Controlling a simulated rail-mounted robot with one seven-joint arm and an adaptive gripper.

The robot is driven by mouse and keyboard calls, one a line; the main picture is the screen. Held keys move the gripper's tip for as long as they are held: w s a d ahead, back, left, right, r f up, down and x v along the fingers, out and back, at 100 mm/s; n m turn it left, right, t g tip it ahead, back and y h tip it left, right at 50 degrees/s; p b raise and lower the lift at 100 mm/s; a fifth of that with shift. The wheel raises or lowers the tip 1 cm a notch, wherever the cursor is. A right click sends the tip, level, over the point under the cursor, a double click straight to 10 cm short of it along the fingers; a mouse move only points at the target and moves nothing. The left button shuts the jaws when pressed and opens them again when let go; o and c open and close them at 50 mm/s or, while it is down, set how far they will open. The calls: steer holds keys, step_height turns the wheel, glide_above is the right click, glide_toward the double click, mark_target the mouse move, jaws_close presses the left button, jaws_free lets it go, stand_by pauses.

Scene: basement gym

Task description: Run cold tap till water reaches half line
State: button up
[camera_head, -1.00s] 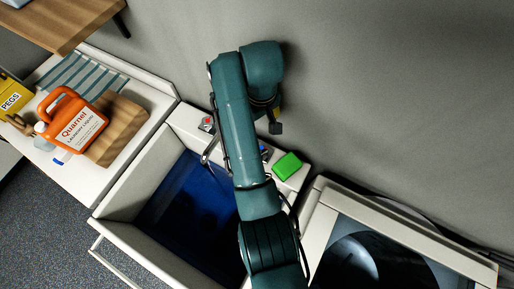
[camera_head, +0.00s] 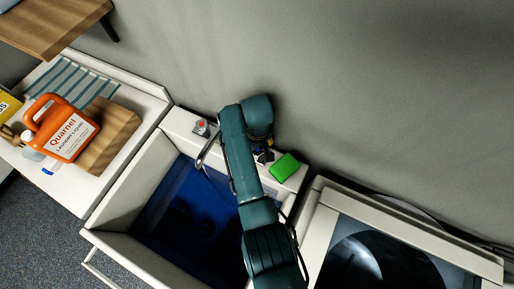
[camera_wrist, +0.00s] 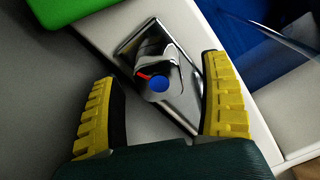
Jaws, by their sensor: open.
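The cold tap (camera_wrist: 158,85) has a blue round cap, a red pointer mark and a metal plate; it lies between my open fingers in the wrist view. My gripper (camera_wrist: 158,68) has yellow ribbed fingers, one on each side of the tap, with gaps visible and nothing held. In the head view my gripper is down at the sink's back ledge, and my arm mostly hides the cold tap. The curved metal spout (camera_head: 207,152) hangs over the sink (camera_head: 143,178), whose inside is dark blue. I cannot make out a half line, the water level or a definite stream.
The red-capped hot tap (camera_head: 200,127) stands left of the spout. A green block (camera_head: 284,167) sits on the ledge close by my gripper. An orange laundry jug (camera_head: 65,132) and wooden board (camera_head: 112,137) are on the left counter. A washer (camera_head: 325,195) stands right. The wall is behind.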

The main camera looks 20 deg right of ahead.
steer(key=shift+f, duration=0.25)
steer(key=c, duration=1.2)
steer(key=shift+n, duration=0.4)
steer(key=n+p, duration=0.1)
steer(key=n, duration=0.2)
steer(key=shift+n, duration=0.3)
steer(key=n, duration=0.2)
steer(key=shift+n, duration=0.4)
steer(key=n+p, duration=0.1)
steer(key=n, duration=0.5)
steer(key=shift+s+a+n, duration=0.1)
steer(key=shift+n, duration=0.3)
